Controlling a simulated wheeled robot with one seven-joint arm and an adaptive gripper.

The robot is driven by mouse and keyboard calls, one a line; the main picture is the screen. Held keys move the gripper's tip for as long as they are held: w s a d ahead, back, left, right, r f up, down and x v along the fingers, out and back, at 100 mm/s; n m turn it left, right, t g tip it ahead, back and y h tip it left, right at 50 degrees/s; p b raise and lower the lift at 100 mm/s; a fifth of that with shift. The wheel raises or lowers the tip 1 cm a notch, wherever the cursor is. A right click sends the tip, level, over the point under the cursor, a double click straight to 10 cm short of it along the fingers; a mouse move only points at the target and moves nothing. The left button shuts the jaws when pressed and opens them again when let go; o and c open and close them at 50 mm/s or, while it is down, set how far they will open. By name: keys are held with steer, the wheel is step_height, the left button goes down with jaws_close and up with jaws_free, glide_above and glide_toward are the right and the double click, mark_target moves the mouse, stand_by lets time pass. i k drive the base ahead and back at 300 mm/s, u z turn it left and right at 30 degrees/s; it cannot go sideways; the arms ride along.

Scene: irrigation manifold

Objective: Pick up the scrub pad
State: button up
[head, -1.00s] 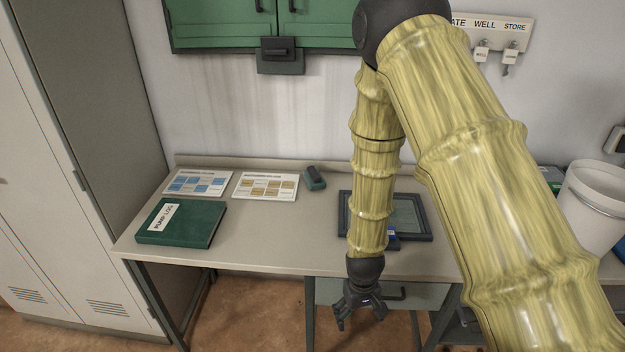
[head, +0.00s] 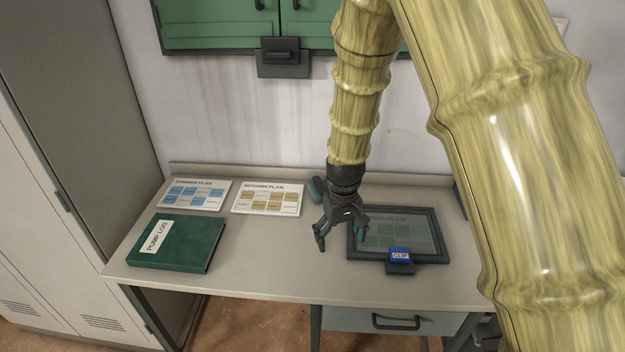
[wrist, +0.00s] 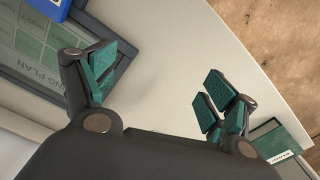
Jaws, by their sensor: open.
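A small dark green block (head: 315,190), which may be the scrub pad, lies towards the back of the table, right of the two plan cards. My gripper and wrist partly cover it in the head view, and I cannot make it out in the wrist view. My gripper (head: 339,240) hangs fingers down above the table, in front of that block and at the left edge of the framed plan. Its fingers also show in the wrist view (wrist: 155,85), spread apart with nothing between them.
The dark-framed plan (head: 435,232) with a blue-labelled clip (head: 400,256) lies right of my gripper. A green pump log (head: 190,243), a blue-marked card (head: 194,195) and an orange-marked card (head: 267,199) lie left. Bare table (head: 265,255) is in front. A green cabinet (head: 235,25) hangs above.

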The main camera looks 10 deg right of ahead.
mark_target(318, 186)
steer(key=i, duration=1.05)
steer(key=z, duration=0.05)
